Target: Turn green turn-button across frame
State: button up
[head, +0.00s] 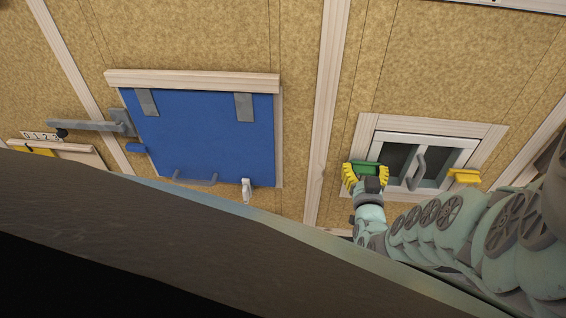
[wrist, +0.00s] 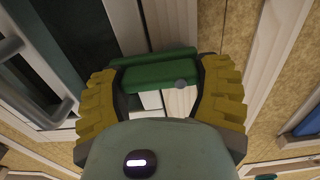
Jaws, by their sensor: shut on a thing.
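The green turn-button (head: 366,167) is at the left side of the small window, by its light wooden frame (head: 362,138). It lies roughly level in the head view. My gripper (head: 366,174) has its yellow ribbed fingers at the two ends of the green turn-button. In the wrist view the green bar (wrist: 155,74) spans between the fingers, with a small grey round piece on it. The gripper is shut on it. The window sash (head: 426,140) has a grey handle (head: 417,171). My gripper hides part of the lower left frame.
A yellow turn-button (head: 464,177) sits at the window's right side. A blue hatch panel (head: 200,137) with grey hinges and a white latch (head: 247,190) is to the left. A grey bar (head: 85,126) sticks out beyond it. My arm covers the lower right.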

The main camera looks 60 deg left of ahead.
jog(key=o, duration=1.2)
jog(key=shift+c, duration=0.2)
jog(key=shift+d, duration=0.1)
jog(key=v, duration=1.1)
jog(key=shift+s+d, duration=0.3)
